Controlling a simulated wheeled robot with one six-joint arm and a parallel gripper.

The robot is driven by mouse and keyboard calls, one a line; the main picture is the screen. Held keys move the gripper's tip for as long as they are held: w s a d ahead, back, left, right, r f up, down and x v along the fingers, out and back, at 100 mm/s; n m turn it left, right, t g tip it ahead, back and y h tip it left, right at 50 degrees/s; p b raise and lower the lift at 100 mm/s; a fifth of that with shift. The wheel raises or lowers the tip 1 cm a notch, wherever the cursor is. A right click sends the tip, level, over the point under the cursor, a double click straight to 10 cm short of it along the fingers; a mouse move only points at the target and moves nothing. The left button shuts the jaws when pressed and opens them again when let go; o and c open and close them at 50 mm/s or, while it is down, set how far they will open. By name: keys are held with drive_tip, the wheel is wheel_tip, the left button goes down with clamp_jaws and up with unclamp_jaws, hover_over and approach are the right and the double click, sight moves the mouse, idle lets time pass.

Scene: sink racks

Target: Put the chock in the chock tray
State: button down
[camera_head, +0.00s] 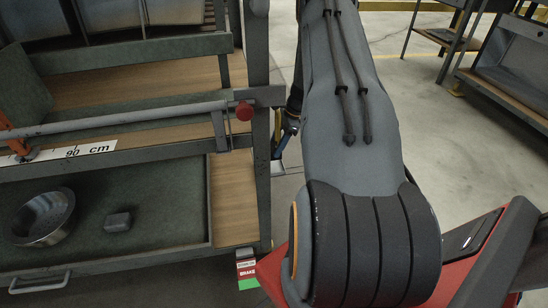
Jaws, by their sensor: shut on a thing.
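My grey arm fills the middle of the view, but my gripper is not visible; the arm's far end is hidden or out of frame. No thing that I can surely call the chock shows. A small dark grey block (118,221) lies on a green-grey, low-rimmed tray surface (160,190) at the lower left, right of a round metal strainer bowl (42,217). I cannot tell whether this block is the chock or whether this is the chock tray.
A rail with a red knob (244,111) and an orange clamp (14,140) crosses above the tray. A measuring strip (75,151) marked 90 cm lies below it. Metal bins (115,15) stand on the upper shelf. Another rack (510,70) stands far right, past open floor (420,100).

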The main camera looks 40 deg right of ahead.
drive_tip(key=shift+d+f+b, duration=0.1)
drive_tip(key=shift+f+b, duration=0.55)
drive_tip(key=shift+f, duration=2.2)
drive_tip(key=shift+f, duration=0.1)
drive_tip(key=c, duration=0.7)
unclamp_jaws()
drive_tip(key=shift+f, duration=0.1)
drive_tip(key=p+v, duration=0.2)
drive_tip(key=v, duration=1)
drive_tip(key=shift+p, duration=0.4)
